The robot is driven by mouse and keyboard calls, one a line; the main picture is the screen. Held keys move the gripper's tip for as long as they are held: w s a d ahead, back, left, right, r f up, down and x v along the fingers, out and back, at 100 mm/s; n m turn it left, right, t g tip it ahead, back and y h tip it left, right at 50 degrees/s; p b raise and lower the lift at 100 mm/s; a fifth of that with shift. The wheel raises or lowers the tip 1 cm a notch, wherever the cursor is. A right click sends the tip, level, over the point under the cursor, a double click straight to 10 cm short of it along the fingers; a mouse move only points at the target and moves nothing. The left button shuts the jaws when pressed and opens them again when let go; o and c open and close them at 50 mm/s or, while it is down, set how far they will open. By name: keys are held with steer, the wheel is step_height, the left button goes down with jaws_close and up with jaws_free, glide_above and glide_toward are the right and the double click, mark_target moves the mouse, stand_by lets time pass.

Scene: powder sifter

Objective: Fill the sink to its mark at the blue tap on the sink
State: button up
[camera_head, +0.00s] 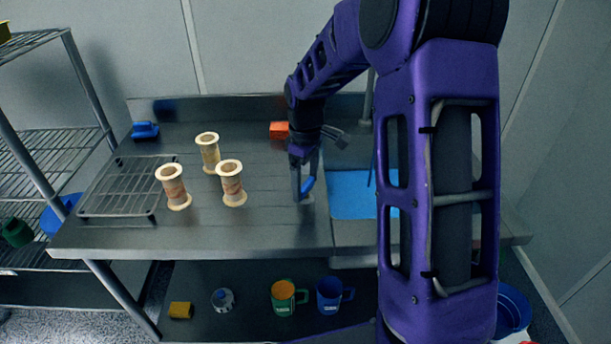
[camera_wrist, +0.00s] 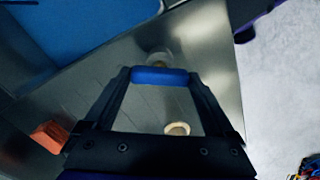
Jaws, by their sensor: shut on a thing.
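The sink (camera_head: 350,235) is set in the right part of the steel counter, partly hidden by my arm. A flat blue surface (camera_head: 350,195) that looks like water lies in it and also shows in the wrist view (camera_wrist: 85,25). A thin blue streak stands above it beside my arm. I cannot make out the fill mark. My gripper (camera_head: 304,187) is at the sink's left edge, shut on a small blue bar, seemingly the blue tap's handle (camera_wrist: 160,76), which spans between the fingertips. The tap's body is mostly hidden.
Three tan spool-shaped sifters (camera_head: 230,184) stand on the counter left of my gripper. A wire rack (camera_head: 125,187), a blue object (camera_head: 145,130) and an orange block (camera_head: 279,130) are also there. Mugs (camera_head: 283,298) stand on the shelf below. The counter's front middle is clear.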

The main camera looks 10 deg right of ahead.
mark_target(305, 184)
steer(key=n+p, duration=0.1)
steer(key=n, duration=0.5)
stand_by(0.6)
steer(key=o, duration=1.1)
steer(key=shift+c, duration=0.2)
step_height(305, 184, up, 18)
steer(key=shift+f, duration=0.25)
